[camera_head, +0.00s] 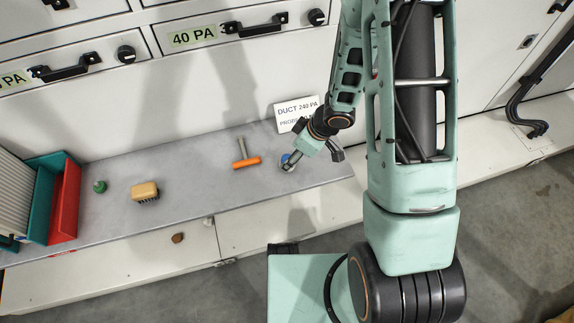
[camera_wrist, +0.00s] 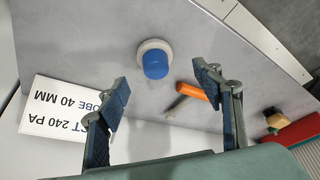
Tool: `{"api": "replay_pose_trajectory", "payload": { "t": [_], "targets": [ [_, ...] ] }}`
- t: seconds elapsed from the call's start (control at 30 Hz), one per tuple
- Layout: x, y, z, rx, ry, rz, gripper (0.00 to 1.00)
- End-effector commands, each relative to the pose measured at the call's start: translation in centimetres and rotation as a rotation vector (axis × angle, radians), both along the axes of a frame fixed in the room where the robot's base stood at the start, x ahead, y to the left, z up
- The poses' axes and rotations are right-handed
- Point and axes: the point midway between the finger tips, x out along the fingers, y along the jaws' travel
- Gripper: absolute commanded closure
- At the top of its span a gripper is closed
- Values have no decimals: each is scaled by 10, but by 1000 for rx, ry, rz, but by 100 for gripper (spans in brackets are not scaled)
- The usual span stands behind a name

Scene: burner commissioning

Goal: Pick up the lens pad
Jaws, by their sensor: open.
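The lens pad appears to be the blue cylinder (camera_wrist: 155,64) on an off-white round base, standing on the grey bench top. In the head view its blue part (camera_head: 285,158) shows beside my gripper, partly hidden by a finger. My gripper (camera_head: 313,160) is open and empty above the bench's right end. In the wrist view the fingertips (camera_wrist: 162,92) are spread wide, with the pad ahead between them and apart from both.
An orange-handled tool (camera_head: 246,163) lies left of the pad. A white card (camera_head: 296,113) reading "DUCT 240 PA" stands behind. A yellow brush (camera_head: 145,191), a green piece (camera_head: 100,187) and red and teal bins (camera_head: 66,203) are farther left. The bench middle is mostly clear.

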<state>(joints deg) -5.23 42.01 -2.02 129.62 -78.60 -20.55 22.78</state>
Motion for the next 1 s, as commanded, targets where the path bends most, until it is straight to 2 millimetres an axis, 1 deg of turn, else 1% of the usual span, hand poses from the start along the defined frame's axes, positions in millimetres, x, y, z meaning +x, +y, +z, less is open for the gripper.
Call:
{"api": "replay_pose_trajectory", "payload": {
  "t": [0.03, 0.17, 0.5, 0.6, 0.77, 0.8, 0.87, 1.0],
  "targets": [
    [1, 1, -5, 0, 0, 0, 40],
    [3, 3, -11, 0, 0, 0, 40],
    [14, 15, -50, 0, 1, 0, 40],
    [15, 17, -53, 0, 0, -1, 40],
    [15, 17, -51, 1, -1, -2, 40],
    [15, 17, -51, 0, 1, -2, 41],
    [15, 17, -51, 0, 1, -2, 47],
    [15, 17, -51, 0, 0, -2, 63]
  ]
}}
